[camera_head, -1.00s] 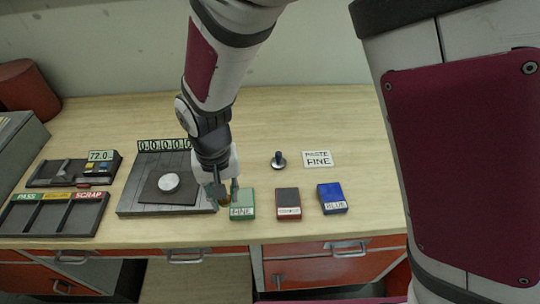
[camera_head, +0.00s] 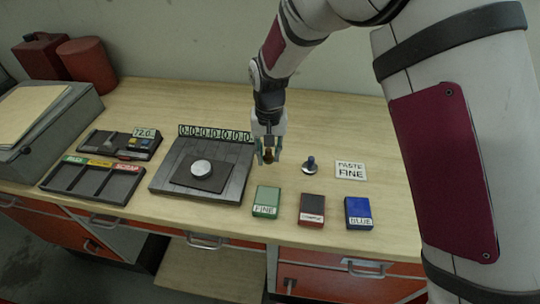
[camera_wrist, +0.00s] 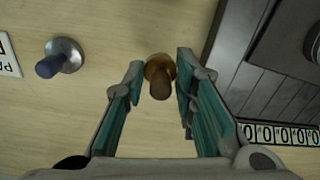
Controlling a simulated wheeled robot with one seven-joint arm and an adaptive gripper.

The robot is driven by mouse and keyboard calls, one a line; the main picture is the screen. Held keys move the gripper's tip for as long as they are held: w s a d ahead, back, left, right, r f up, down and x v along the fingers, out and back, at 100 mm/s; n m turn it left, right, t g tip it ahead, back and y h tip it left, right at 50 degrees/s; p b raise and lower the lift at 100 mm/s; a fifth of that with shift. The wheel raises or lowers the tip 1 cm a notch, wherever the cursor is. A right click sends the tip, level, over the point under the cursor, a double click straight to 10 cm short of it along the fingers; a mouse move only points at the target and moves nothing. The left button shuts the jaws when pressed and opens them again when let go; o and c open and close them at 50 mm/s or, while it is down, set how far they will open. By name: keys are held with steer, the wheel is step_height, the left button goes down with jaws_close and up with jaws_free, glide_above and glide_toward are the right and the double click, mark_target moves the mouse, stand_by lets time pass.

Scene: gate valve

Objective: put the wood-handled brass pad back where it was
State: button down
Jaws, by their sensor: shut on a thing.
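The wood-handled brass pad (camera_wrist: 160,75) is between the fingers of my gripper (camera_wrist: 160,68) in the wrist view, its wooden handle pointing toward the camera. In the head view my gripper (camera_head: 268,155) points down with the small brown pad (camera_head: 268,156) at its fingertips. It is shut on the pad, behind the green FINE box (camera_head: 266,201) and right of the dark plate. I cannot tell whether the pad touches the bench. A metal pad with a dark blue handle (camera_head: 310,166) stands to the right, and also shows in the wrist view (camera_wrist: 62,56).
A PASTE FINE card (camera_head: 350,171) lies farther right. A dark red box (camera_head: 312,209) and a BLUE box (camera_head: 358,213) stand along the front. The dark plate (camera_head: 226,188) bears a round pale disc (camera_head: 201,168). Sorting trays (camera_head: 92,178) are at left. The bench behind my gripper is clear.

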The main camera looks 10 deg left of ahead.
mark_target(269, 159)
steer(key=shift+w, duration=0.3)
steer(key=shift+w+f, duration=0.2)
steer(key=shift+f, duration=0.15)
steer(key=shift+a+f+p, duration=0.1)
steer(key=shift+f+p, duration=0.4)
steer(key=shift+f, duration=0.95)
steer(key=c, duration=1.3)
jaws_free()
steer(key=shift+f, duration=0.15)
step_height(269, 159, up, 12)
steer(key=shift+f+b, duration=0.15)
steer(key=shift+b, duration=0.75)
steer(key=shift+r, duration=0.35)
